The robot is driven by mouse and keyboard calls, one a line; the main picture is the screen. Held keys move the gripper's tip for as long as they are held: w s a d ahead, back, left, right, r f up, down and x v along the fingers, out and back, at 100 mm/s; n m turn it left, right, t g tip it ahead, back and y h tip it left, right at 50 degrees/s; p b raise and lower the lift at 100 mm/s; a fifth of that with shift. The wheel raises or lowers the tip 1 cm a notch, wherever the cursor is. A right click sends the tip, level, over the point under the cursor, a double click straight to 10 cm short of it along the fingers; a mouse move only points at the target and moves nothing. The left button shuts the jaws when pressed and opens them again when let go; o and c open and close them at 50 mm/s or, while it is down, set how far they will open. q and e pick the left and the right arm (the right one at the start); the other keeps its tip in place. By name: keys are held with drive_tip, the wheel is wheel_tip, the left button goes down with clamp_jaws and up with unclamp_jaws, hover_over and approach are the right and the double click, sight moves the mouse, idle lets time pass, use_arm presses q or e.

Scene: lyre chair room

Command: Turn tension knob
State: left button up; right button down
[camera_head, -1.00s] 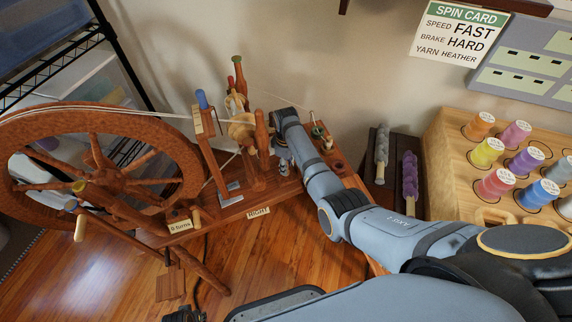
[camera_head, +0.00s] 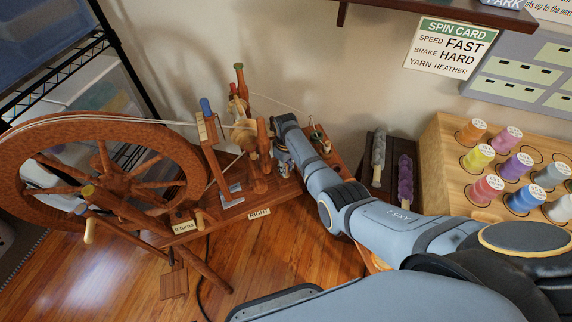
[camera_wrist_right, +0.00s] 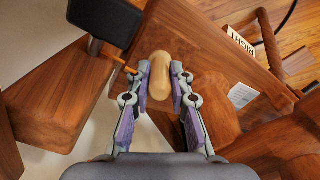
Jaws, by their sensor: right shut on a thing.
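The spinning wheel stands at the left of the head view, with its large wooden drive wheel (camera_head: 60,127) and its flyer posts (camera_head: 209,135) on a slanted wooden bed. My right gripper (camera_wrist_right: 160,76) is shut on a pale, rounded wooden knob (camera_wrist_right: 161,66), with one purple-padded finger on each side. The knob sits close to the wooden bed in the right wrist view. In the head view my right arm reaches to the bed's right part, and its wrist hides the knob. My left gripper is not in view.
A small RIGHT tag (camera_head: 259,213) is on the bed's front edge. A wooden rack (camera_head: 445,185) with several coloured thread spools stands at right. A spin card (camera_head: 450,46) on the wall reads SPEED FAST, BRAKE HARD, YARN HEATHER. Wire shelving is at far left.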

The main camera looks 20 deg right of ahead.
sight(286, 165)
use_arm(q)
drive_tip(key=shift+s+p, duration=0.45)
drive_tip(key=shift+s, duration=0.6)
use_arm(e)
drive_tip(key=shift+m, duration=1.1)
drive_tip(key=c, duration=1.2)
unclamp_jaws()
wheel_tip(286, 165, up, 12)
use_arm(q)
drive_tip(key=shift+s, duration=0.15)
